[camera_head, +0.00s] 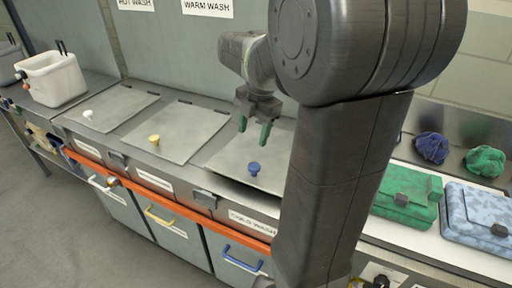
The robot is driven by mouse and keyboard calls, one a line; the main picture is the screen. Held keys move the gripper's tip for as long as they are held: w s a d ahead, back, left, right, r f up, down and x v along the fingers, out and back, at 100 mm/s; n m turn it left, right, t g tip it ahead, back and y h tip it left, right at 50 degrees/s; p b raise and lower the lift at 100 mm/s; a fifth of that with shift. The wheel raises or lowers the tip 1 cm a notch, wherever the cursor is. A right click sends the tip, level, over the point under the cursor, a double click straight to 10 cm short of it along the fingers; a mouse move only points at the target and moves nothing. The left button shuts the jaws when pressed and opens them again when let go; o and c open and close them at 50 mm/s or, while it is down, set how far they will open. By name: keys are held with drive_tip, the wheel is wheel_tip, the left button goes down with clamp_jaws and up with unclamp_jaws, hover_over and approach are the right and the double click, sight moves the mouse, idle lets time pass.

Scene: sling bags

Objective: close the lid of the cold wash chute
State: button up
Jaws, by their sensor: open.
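The cold wash lid (228,157) is a flat grey panel with a blue knob (254,168). It lies nearly flat over its chute, with a dark gap showing along its front edge. Its right part is hidden behind my arm. The "COLD WASH" label (252,221) is on the front below it. My gripper (254,129) is open, with its green-tipped fingers pointing down over the back part of the lid, behind the knob. It holds nothing. I cannot tell whether the fingertips touch the lid.
Two neighbouring lids, with a white knob (88,114) and a yellow knob (154,139), lie flat to the left. A white bin (52,79) stands at the far left. Green (405,199) and pale blue (481,213) bags lie on the right counter. An orange rail (158,195) runs along the front.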

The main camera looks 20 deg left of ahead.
sight(254, 166)
drive_tip(key=f+n, duration=0.1)
drive_tip(key=f, duration=0.3)
drive_tip(key=f+n+h, duration=0.1)
drive_tip(key=f, duration=0.3)
drive_tip(key=w+f+n, duration=0.1)
drive_tip(key=f, duration=0.3)
drive_tip(key=shift+a+f+t+p, duration=0.1)
drive_tip(key=shift+f+t+p, duration=0.05)
drive_tip(key=shift+t+p, duration=0.15)
drive_tip(key=shift+s, duration=0.1)
